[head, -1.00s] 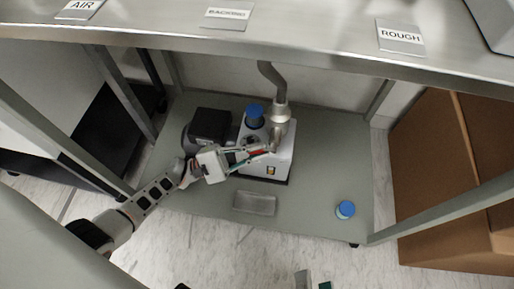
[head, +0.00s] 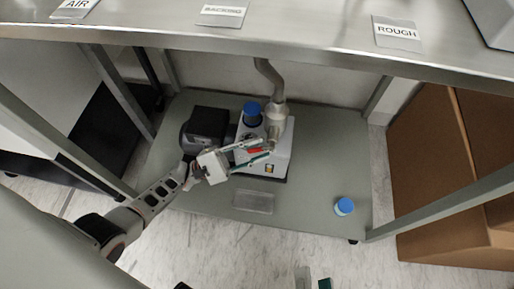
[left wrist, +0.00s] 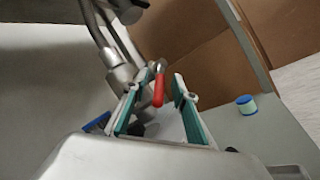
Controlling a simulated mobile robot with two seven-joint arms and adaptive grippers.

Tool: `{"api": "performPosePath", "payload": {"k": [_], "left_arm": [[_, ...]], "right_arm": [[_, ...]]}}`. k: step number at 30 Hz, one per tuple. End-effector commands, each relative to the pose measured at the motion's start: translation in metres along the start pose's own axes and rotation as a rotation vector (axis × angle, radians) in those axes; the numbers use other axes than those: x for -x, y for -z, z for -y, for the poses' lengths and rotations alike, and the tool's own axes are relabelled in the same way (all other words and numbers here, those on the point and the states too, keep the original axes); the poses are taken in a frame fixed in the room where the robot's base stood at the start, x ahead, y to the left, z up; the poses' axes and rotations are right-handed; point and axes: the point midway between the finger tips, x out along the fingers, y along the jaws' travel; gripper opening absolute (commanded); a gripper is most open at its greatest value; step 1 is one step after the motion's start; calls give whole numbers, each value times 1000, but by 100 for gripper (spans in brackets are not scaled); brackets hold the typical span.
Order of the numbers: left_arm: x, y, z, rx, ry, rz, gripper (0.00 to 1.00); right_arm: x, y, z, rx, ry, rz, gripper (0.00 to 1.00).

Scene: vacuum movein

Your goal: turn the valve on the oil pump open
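The oil pump (head: 282,160) is a white box with a dark motor (head: 206,127) at its left, standing on a grey shelf. Its valve has a red handle (head: 255,150), partly hidden by my left gripper (head: 266,148). In the left wrist view the red handle (left wrist: 158,89) stands out between the spread fingers of the left gripper (left wrist: 155,84), with a visible gap to the right finger. The left gripper is open; I cannot tell whether a finger touches the handle. My right gripper (head: 314,281) shows only its two separated fingertips at the bottom edge, away from the pump.
A metal pipe (head: 270,77) rises from the pump, beside a blue cap (head: 252,109). A shallow tray (head: 253,202) and a blue-lidded jar (head: 344,206) are on the shelf (head: 305,210). A steel tabletop (head: 290,38) overhangs; cardboard boxes (head: 440,170) stand right.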

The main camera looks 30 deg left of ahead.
Motion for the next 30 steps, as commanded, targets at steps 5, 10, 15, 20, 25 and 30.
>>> {"api": "performPosePath", "payload": {"k": [5, 10, 15, 20, 25, 30], "left_arm": [[0, 0, 0, 0, 0, 0, 27], [0, 0, -1, -1, 0, 0, 27], [8, 1, 0, 1, -1, -2, 27], [33, 1, -1, 0, -1, -4, 27], [70, 1, -1, 1, -2, -5, 27], [98, 1, -1, 0, -2, -2, 27]], "right_arm": [[0, 0, 0, 0, 0, 0, 40], [0, 0, 0, -1, 0, 0, 40], [0, 0, 0, -1, 0, 0, 40], [0, 0, 0, 0, 0, 0, 40], [0, 0, 0, 0, 0, 0, 40], [0, 0, 0, 0, 0, 0, 40]]}}
